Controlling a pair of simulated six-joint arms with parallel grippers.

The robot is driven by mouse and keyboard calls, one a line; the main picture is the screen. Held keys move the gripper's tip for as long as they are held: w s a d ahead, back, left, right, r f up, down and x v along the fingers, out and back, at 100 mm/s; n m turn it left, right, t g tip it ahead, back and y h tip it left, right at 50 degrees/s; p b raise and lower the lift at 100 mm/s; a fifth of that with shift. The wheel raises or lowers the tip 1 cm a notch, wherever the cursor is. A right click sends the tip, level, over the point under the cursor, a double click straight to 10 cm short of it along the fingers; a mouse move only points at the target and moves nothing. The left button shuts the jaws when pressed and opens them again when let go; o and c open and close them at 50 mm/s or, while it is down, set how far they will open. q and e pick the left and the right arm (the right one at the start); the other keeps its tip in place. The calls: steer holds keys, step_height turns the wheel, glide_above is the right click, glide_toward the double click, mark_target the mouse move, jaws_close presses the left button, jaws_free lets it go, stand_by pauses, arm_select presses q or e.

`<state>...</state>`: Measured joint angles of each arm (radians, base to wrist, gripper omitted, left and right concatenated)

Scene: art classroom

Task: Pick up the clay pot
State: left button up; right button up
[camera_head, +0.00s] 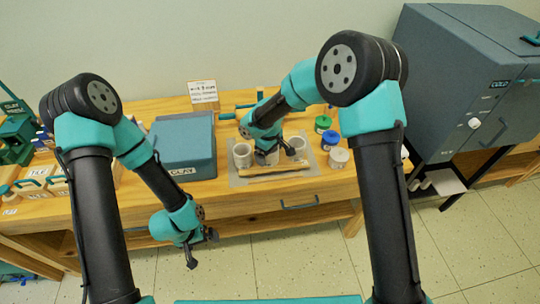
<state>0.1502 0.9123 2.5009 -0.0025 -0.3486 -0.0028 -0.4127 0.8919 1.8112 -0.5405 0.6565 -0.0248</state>
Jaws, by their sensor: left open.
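Small grey pots stand on a grey mat (237,181) on the wooden table: one pot (242,156) at the left, one pot (297,146) at the right, and a pot between them, partly hidden by my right arm. I cannot tell which of them is the clay pot. My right gripper (276,155) is low over the mat among these pots; its fingers are small and partly hidden, and I cannot see whether they hold anything. My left gripper (203,250) hangs in front of the table edge, open and empty, away from the pots.
A blue-grey clay bin (184,146) stands left of the mat. Green (322,124), blue (330,138) and white (338,157) jars stand at its right. A wooden stick (270,174) lies along the mat's front. A large kiln (455,85) is at far right.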

steer(key=c, duration=1.1)
steer(key=shift+r, duration=0.15)
steer(key=shift+r, duration=0.6)
steer(key=shift+s+r, duration=0.15)
steer(key=shift+r, duration=0.4)
steer(key=shift+s+r, duration=0.15)
steer(key=shift+r, duration=0.4)
steer(key=s+r, duration=0.1)
steer(key=s, duration=1.4)
steer(key=shift+s+a+r, duration=0.2)
steer(key=shift+w, duration=0.1)
